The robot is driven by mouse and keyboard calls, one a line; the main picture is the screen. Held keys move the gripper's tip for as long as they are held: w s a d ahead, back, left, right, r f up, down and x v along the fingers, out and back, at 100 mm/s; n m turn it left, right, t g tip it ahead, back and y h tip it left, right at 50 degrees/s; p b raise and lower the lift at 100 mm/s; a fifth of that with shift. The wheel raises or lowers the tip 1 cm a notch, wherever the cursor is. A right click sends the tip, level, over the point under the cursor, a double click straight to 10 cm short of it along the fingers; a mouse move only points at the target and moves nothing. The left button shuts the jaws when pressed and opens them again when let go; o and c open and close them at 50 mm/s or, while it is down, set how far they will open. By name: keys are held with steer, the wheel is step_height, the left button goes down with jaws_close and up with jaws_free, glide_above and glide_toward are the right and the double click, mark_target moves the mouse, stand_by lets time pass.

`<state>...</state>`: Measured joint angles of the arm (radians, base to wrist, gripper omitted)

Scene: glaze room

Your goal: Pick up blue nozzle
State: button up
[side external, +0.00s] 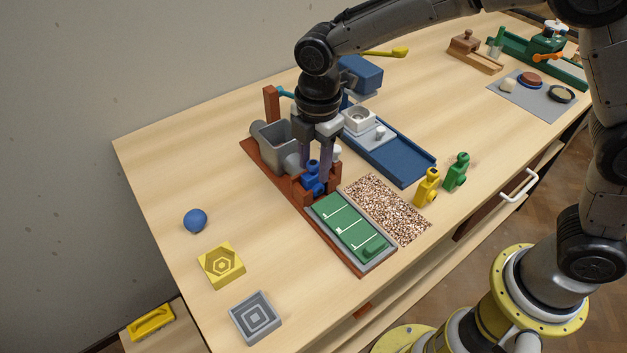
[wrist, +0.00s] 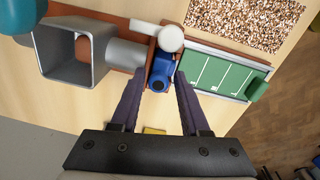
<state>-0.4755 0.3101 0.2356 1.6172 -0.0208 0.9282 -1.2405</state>
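The blue nozzle (side external: 312,182) stands in a red-brown holder at the near end of the grey hopper's spout. In the wrist view the blue nozzle (wrist: 161,72) lies between my fingertips. My gripper (side external: 316,178) points down over it, with its two purple-grey fingers apart on either side. In the wrist view my gripper (wrist: 159,78) is open. A gap shows between the left finger and the nozzle; the right fingertip is very near it, and I cannot tell if they touch. The fingers hide part of the nozzle in the side view.
The grey hopper (side external: 275,142) and a white knob (wrist: 170,38) stand close to the nozzle. A green marked panel (side external: 345,225) lies in front. Yellow (side external: 427,187) and green (side external: 457,171) nozzles stand to the right.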

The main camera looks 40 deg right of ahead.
jaws_close()
stand_by(1.1)
